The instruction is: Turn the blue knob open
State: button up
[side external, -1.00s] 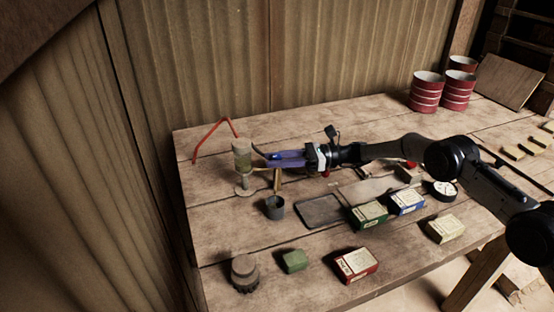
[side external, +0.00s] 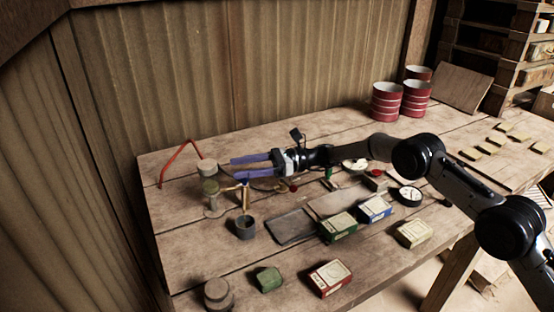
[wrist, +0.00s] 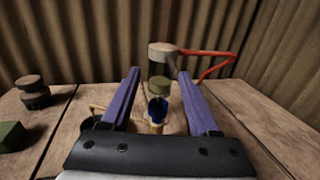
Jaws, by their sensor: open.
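The blue knob (side external: 243,182) sits on top of a brass upright fitting (side external: 246,198) at the left of the bench. In the wrist view the blue knob (wrist: 157,108) shows between and below the purple fingers. My gripper (side external: 233,170) is open, with its fingers spread and empty. In the side view its fingers point left, appearing just above the knob. In the wrist view my gripper (wrist: 158,74) has one finger on each side of the knob, with visible gaps. I cannot tell how far above the knob the fingers are, or which way the knob is turned.
A cylindrical glass fitting (side external: 210,187) with a grey cap and a red bent rod (side external: 180,155) stand beyond the knob. A dark cup (side external: 245,228) stands in front. A grey tray (side external: 290,227) and several small boxes lie nearer right. Red cans (side external: 386,102) stand behind.

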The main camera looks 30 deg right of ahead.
jog(key=s+d+r, duration=0.5)
jog(key=s+r, duration=0.4)
jog(key=s, duration=0.4)
jog(key=shift+r, duration=0.3)
